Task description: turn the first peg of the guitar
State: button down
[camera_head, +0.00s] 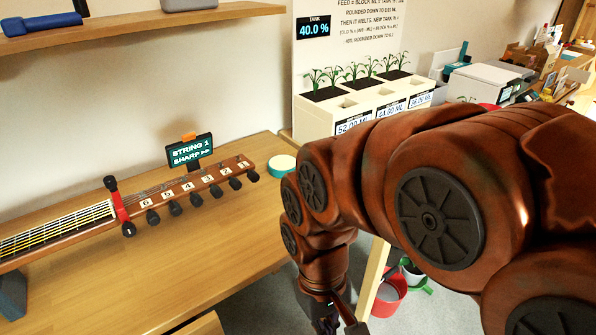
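The guitar's neck and headstock (130,205) lie on the wooden table, with the headstock toward the right. Several black pegs line its near edge beside number labels that run from 6 on the left to 1 on the right. The first peg (253,176) is at the far right end, next to label 1. A small tuner screen (192,152) behind the headstock reads "STRING 1" and "SHARP", with a further unclear mark. My gripper (340,322) is at the bottom edge, right of the table and well apart from the peg. Its fingertips are cut off, so its opening is unclear.
The table (220,255) is bare in front of the headstock. A round teal-rimmed tub (281,165) sits right of the first peg. A white planter block (345,115) stands behind it. A red bucket (388,297) is on the floor. A shelf (130,30) hangs above.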

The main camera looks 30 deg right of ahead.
aim_at(253, 176)
jog(key=z, duration=1.6)
jog(key=k, duration=1.3)
jog(key=u, duration=1.9)
jog(key=i, duration=0.5)
jog(key=u, duration=0.05)
